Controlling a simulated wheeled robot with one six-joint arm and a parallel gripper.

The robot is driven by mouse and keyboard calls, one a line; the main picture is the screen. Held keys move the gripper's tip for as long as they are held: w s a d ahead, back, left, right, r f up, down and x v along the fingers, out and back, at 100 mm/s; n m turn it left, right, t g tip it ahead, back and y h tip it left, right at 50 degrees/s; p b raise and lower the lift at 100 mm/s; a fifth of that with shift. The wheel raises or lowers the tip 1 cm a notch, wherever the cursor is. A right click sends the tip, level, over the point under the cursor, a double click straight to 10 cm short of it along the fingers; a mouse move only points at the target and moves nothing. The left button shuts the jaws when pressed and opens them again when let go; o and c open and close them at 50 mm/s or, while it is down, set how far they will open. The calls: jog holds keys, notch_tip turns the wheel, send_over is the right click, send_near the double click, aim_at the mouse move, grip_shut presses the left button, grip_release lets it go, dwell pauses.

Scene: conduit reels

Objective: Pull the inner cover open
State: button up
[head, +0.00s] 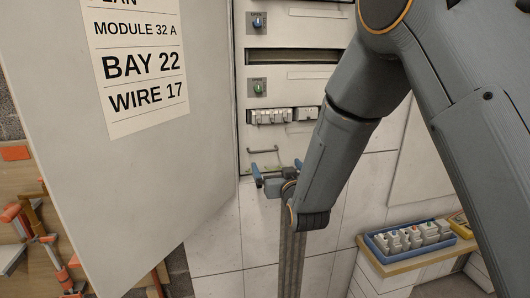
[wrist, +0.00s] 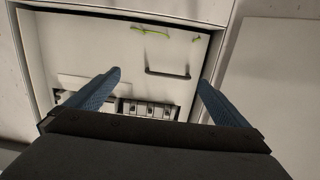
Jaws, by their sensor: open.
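The inner cover (head: 300,25) is a pale panel inside the cabinet, and it lies flat in its frame. A thin dark bar handle (head: 262,151) is on its lower part, below a row of breakers (head: 272,116). My gripper (head: 278,170) is just below and in front of the handle, with its blue fingers apart and nothing between them. In the wrist view the cover (wrist: 90,45) appears the other way up. The handle (wrist: 168,74) there lies between and beyond the open fingers, and I see no contact.
The outer door (head: 160,180), with a printed label (head: 140,65), stands open at the left. A blue tray (head: 415,243) of small modules sits on a wooden shelf (head: 390,268) at the lower right. Orange-handled tools (head: 20,212) hang at the far left.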

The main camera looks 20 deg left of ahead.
jog(key=a, duration=0.2)
jog(key=y+p, duration=0.1)
jog(key=p, duration=0.1)
send_near(265, 154)
jog(key=w+a+r, duration=0.1)
jog(key=a, duration=0.1)
jog(key=w+a+r, duration=0.1)
jog(key=w, duration=0.1)
jog(key=shift+w+a+r, duration=0.15)
jog(key=shift+w+a, duration=0.05)
jog(key=shift+a, duration=0.15)
jog(key=c, duration=1.4)
jog(key=shift+s, duration=0.15)
